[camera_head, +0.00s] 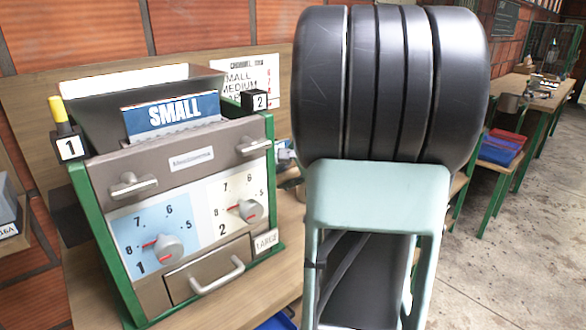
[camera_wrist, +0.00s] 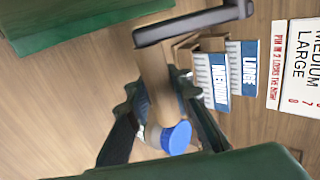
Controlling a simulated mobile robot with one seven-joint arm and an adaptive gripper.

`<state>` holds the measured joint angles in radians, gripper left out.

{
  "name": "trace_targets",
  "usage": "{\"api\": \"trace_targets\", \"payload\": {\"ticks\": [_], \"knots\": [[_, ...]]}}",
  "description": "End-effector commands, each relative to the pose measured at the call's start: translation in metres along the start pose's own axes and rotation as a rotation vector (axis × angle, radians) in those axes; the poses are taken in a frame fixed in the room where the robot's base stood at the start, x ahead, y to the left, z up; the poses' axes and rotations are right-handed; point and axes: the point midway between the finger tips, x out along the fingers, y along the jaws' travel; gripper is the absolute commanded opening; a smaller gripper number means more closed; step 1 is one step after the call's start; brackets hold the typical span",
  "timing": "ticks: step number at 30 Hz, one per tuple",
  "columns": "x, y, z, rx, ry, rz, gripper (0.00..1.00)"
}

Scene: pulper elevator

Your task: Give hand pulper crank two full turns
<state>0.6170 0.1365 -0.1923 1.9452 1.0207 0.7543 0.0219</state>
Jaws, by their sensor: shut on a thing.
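The hand pulper (camera_head: 178,200) stands on the bench at left in the head view, with a green frame, grey front, two numbered dials and a SMALL plate. Its crank is hidden there behind my arm or the machine. In the wrist view, a black crank arm (camera_wrist: 195,22) crosses the top, with a brown cylindrical handle (camera_wrist: 156,65) running down from it. My gripper (camera_wrist: 155,88) has its dark fingers on either side of this handle and is shut on it. My gripper is not visible in the head view.
Blue-labelled MEDIUM (camera_wrist: 212,82) and LARGE (camera_wrist: 242,68) plates lie near the crank, beside a lettered sign (camera_wrist: 298,70). A blue round lid (camera_wrist: 176,138) shows below the handle. Green frame parts edge the wrist view. Another bench (camera_head: 520,88) stands beyond; open floor lies right.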

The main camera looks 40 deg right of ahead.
Motion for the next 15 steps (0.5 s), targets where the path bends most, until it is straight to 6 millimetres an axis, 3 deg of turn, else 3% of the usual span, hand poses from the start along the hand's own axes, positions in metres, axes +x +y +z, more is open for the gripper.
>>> {"api": "trace_targets", "payload": {"ticks": [1,11,15], "knots": [[0.009,0.004,0.001,-0.001,-0.002,0.001,0.00],[0.011,0.003,0.000,0.000,0.000,0.002,0.00],[0.021,0.003,0.000,0.001,-0.001,0.003,0.00]]}}
